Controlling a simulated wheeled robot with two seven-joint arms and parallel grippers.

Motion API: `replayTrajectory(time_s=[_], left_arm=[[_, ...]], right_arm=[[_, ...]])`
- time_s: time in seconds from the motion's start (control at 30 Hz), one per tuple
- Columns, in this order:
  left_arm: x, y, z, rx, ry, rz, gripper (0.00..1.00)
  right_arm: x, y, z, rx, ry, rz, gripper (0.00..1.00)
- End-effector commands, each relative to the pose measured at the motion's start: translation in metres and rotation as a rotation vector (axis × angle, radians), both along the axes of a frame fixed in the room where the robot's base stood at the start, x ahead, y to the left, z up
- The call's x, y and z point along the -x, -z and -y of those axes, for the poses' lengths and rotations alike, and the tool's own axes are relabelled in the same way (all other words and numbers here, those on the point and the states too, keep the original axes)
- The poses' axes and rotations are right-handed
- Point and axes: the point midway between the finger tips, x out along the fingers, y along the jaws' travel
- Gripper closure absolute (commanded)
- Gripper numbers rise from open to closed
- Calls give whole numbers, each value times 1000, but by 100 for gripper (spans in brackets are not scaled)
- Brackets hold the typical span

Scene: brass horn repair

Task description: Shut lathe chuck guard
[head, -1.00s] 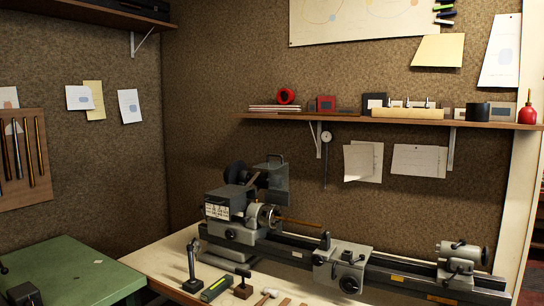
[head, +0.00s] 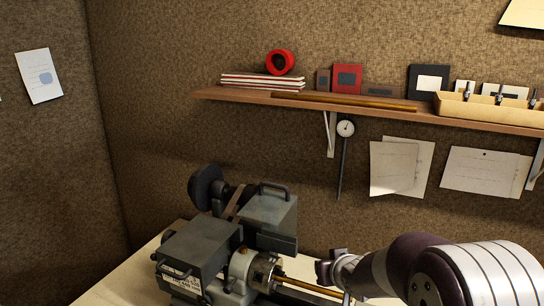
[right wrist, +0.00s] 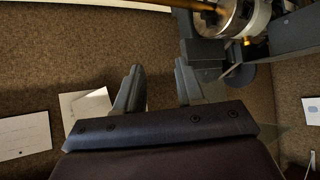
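The lathe's chuck guard (head: 268,214) is a grey, partly see-through plate with a dark handle (head: 273,189) on top. It stands raised behind the metal chuck (head: 262,272), leaving the chuck uncovered. A brass rod (head: 300,284) runs out of the chuck to the right. My right gripper (head: 328,268) is right of the guard and chuck, apart from the guard in the head view. In the right wrist view its fingers (right wrist: 158,85) are spread with nothing between them. The chuck (right wrist: 238,18) shows at top right there. My left gripper is out of view.
The lathe headstock (head: 195,250) sits left of the chuck, with a dark round pulley (head: 206,187) behind. A wooden shelf (head: 230,97) with several items runs above. A dial gauge (head: 345,128) and papers (head: 400,167) hang below it. The wall air between shelf and lathe is free.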

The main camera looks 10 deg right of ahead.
Motion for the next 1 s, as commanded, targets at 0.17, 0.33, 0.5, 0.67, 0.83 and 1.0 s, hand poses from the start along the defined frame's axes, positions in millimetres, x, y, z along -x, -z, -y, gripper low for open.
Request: replayTrajectory(time_s=[0.17,0.33,0.5,0.67,0.83,1.0], left_arm=[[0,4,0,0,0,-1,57],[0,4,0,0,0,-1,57],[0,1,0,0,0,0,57],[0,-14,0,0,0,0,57],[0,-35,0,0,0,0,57],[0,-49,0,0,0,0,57]], right_arm=[[-119,-108,14,-154,-264,540,62],[-118,-145,6,-368,-710,648,62],[-96,-138,5,-468,-912,550,62],[-108,-141,-21,-480,-932,536,62],[-134,-142,-59,-478,-931,538,62],[-153,-141,-86,-476,-929,540,62]])
